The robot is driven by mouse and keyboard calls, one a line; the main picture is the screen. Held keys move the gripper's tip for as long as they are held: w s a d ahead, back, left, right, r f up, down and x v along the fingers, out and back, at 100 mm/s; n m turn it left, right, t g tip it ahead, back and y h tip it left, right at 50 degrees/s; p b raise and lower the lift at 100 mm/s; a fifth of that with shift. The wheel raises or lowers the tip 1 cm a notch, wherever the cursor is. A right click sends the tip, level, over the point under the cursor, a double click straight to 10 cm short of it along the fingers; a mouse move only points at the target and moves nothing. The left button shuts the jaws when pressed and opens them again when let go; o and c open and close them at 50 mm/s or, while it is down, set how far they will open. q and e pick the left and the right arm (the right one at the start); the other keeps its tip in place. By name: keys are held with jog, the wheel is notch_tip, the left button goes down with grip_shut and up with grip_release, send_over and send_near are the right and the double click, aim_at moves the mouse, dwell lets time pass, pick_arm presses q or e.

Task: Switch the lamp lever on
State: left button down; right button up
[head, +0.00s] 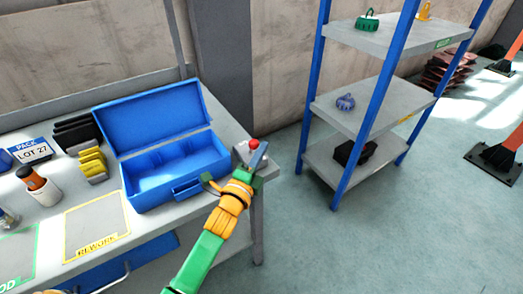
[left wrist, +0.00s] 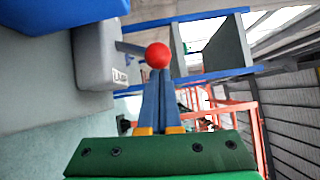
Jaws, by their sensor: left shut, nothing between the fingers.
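The lamp lever has a red ball knob (head: 254,144) on a short grey arm. It comes out of a grey box (head: 241,154) at the right end of the workbench. In the left wrist view the red knob (left wrist: 158,55) stands right at the fingertips, and the box (left wrist: 97,55) with a partly readable label is to its left. My left gripper (head: 261,154) has its blue fingers together beside the knob, with nothing between them. In the left wrist view the fingertips (left wrist: 159,72) overlap the knob's lower edge; I cannot tell whether they touch. My right gripper is not in view.
An open blue toolbox (head: 150,190) stands on the workbench (head: 140,243) left of the gripper. A blue-post shelf rack (head: 372,103) stands at right. Floor between is clear.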

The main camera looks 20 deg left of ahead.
pick_arm(q)
jog(key=shift+w+a+r+n+g+p, duration=0.2)
jog(key=shift+r+n+g+p, duration=0.2)
jog(key=shift+p, duration=0.75)
jog(key=shift+w+a+r+n+g+p, duration=0.1)
jog(key=shift+a+r+n+g+p, duration=0.3)
jog(key=shift+p, duration=0.75)
jog(key=n+p, duration=0.1)
jog(key=p, duration=0.1)
jog(key=w+a+r+n+g+p, duration=0.1)
jog(key=p, duration=0.2)
jog(key=n+g+p, duration=0.1)
jog(key=p, duration=0.1)
jog(key=shift+w+a+r+p, duration=0.2)
jog(key=shift+w+a+p, duration=0.05)
jog(key=shift+p, duration=0.1)
jog(key=shift+w+a+f+n+g+h+p, duration=0.15)
jog(key=shift+w+a+n+g+h+p, duration=0.1)
jog(key=shift+a+n+g+h+p, duration=0.15)
jog(key=shift+f, duration=0.1)
jog(key=shift+r+p, duration=0.8)
jog(key=shift+r, duration=0.05)
